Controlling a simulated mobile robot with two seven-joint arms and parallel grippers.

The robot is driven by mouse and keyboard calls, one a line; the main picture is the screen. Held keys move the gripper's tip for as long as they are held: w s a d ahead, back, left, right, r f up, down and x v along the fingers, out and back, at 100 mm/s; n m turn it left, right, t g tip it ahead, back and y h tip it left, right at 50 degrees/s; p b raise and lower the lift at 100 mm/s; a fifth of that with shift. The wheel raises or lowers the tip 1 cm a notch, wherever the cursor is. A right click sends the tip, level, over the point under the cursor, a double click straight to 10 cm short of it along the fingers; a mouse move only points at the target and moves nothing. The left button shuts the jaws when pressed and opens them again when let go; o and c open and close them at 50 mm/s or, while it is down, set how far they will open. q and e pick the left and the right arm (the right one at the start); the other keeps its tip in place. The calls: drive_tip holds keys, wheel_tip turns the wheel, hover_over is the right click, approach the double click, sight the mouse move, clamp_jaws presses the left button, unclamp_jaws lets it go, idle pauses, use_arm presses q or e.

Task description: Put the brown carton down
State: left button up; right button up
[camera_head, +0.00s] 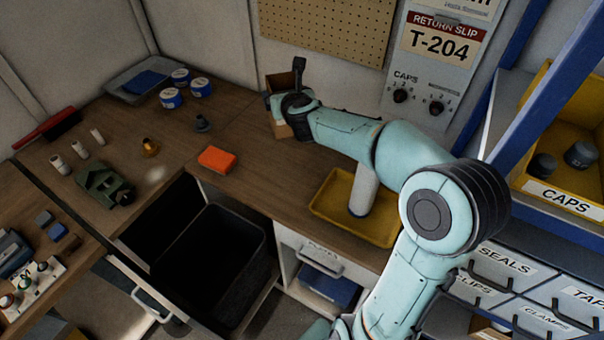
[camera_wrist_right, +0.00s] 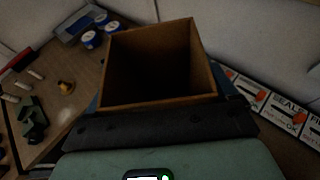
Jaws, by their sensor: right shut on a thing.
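The brown carton (camera_head: 283,127) is at the back of the wooden bench in the head view, partly hidden by my right gripper (camera_head: 289,98). My right gripper is shut on it. In the right wrist view the carton (camera_wrist_right: 205,75) is an open-topped box seen from above, with a dark interior and no contents that I can make out. I cannot tell whether its base touches the bench (camera_head: 245,125). My left gripper is not in view.
A yellow tray (camera_head: 325,205) sits nearer, under my right arm. A pegboard (camera_head: 330,25) is behind. An open drawer with a black bin (camera_head: 215,265) is in front.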

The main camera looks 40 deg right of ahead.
drive_tip(key=shift+s+d+r, duration=0.5)
drive_tip(key=shift+d+r, duration=0.15)
drive_tip(key=shift+r, duration=0.2)
wheel_tip(320, 180, down, 2)
drive_tip(key=shift+f, duration=0.2)
wheel_tip(320, 180, down, 8)
drive_tip(key=b, duration=0.3)
drive_tip(key=shift+w+r, duration=0.15)
drive_tip(key=shift+r, duration=0.1)
drive_tip(key=f+b, duration=0.1)
drive_tip(key=s+f, duration=0.1)
drive_tip(key=f, duration=0.1)
drive_tip(key=shift+s+b, duration=0.15)
drive_tip(key=shift+b, duration=0.25)
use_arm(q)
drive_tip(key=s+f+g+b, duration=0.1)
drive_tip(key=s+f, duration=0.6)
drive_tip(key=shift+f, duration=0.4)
use_arm(e)
wheel_tip(320, 180, down, 7)
drive_tip(key=w, duration=0.1)
